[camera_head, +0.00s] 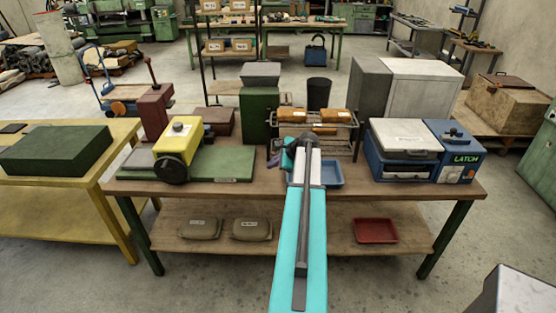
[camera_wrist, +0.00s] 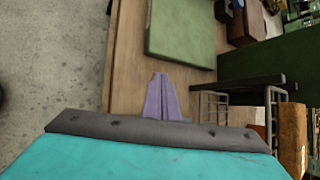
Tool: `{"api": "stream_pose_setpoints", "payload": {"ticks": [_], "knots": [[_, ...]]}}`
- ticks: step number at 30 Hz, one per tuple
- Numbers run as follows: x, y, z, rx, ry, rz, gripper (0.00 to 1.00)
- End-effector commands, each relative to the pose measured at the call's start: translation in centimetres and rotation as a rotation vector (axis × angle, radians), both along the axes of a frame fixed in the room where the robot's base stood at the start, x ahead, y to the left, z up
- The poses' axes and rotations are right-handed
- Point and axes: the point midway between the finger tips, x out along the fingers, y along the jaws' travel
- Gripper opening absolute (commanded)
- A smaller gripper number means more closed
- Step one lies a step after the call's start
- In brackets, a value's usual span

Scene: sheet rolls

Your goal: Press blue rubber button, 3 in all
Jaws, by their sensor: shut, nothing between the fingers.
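A blue box labelled LATCH (camera_head: 466,164) stands at the right end of the wooden workbench. A small dark blue knob (camera_head: 453,131) sits on its top; I cannot tell for sure that this is the rubber button. The blue box does not show in the wrist view.
A grey-lidded blue case (camera_head: 405,137) adjoins the LATCH box. A yellow machine (camera_head: 180,139) and green plate (camera_head: 222,163) are left.

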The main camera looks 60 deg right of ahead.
Motion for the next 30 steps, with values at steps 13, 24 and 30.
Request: {"api": "stream_pose_setpoints", "payload": {"ticks": [13,24,30], "knots": [[6.7,10.4,-6.6,0.043,0.055,0.158,0.00],[10.9,24.7,-15.6,0.074,0.156,0.381,0.00],[11.1,32.5,-20.5,0.076,0.221,0.515,0.00]]}}
